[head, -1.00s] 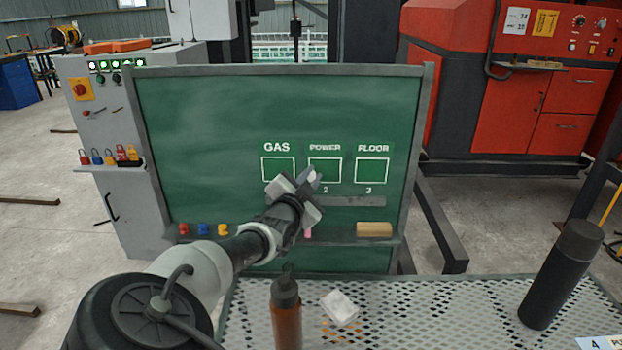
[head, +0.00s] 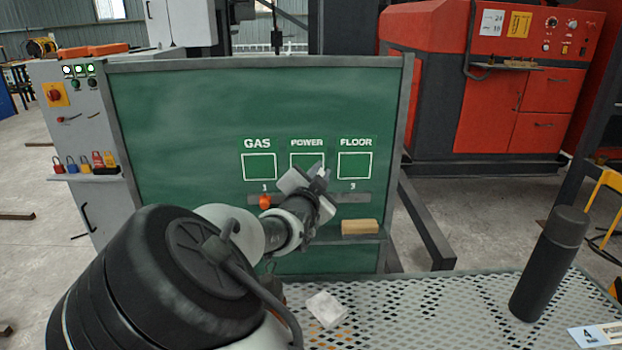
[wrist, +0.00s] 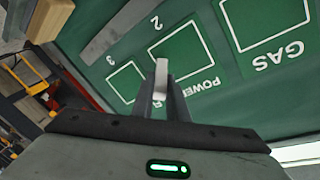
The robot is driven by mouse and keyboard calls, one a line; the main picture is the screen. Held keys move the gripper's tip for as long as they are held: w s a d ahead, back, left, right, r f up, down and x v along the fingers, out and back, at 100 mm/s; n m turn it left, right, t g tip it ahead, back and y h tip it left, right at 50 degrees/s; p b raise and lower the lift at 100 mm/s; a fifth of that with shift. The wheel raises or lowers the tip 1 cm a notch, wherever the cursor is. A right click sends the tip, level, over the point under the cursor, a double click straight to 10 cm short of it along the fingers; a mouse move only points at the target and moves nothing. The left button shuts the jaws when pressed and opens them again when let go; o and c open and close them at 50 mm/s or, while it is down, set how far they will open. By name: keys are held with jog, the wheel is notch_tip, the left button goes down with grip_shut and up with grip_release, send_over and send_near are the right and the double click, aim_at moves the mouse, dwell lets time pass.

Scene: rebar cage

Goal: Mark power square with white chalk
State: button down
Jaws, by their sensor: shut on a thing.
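The green chalkboard (head: 180,150) has three white outlined squares labelled GAS, POWER and FLOOR. The power square (head: 306,160) is the middle one; my gripper (head: 319,179) covers its lower part in the head view. The power square also shows upside down in the wrist view (wrist: 183,50), and its visible inside is plain green. My gripper is shut on the white chalk (wrist: 161,72), which points toward the board.
The gas square (head: 259,167) and floor square (head: 354,165) flank the power square. A tan eraser (head: 360,227) lies on the board's ledge. A small orange thing (head: 265,202) shows beside my arm. A perforated table (head: 440,300) holds a dark bottle (head: 550,265) and a white block (head: 327,309).

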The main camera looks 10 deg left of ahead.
jog(key=shift+w+d, duration=0.1)
jog(key=shift+d, duration=0.15)
jog(key=shift+a+r+p, duration=0.2)
jog(key=shift+a+p, duration=0.25)
jog(key=shift+a, duration=0.2)
jog(key=shift+s+a+r+p, duration=0.6)
jog(key=shift+s+a+p, duration=0.3)
jog(key=shift+a+p, duration=1.65)
jog(key=shift+w+d+f+b, duration=0.1)
jog(key=shift+w+d+b, duration=0.2)
jog(key=shift+d+b, duration=0.7)
jog(key=shift+w+d+r+b, duration=0.1)
jog(key=shift+w+d+b, duration=0.25)
jog(key=shift+d+b, duration=0.65)
jog(key=shift+w+d+f+b, duration=0.1)
jog(key=shift+w+d+b, duration=0.2)
jog(key=shift+d+b, duration=0.7)
jog(key=s+a+p, duration=0.2)
jog(key=a+p, duration=0.2)
jog(key=a, duration=0.2)
jog(key=shift+a, duration=0.25)
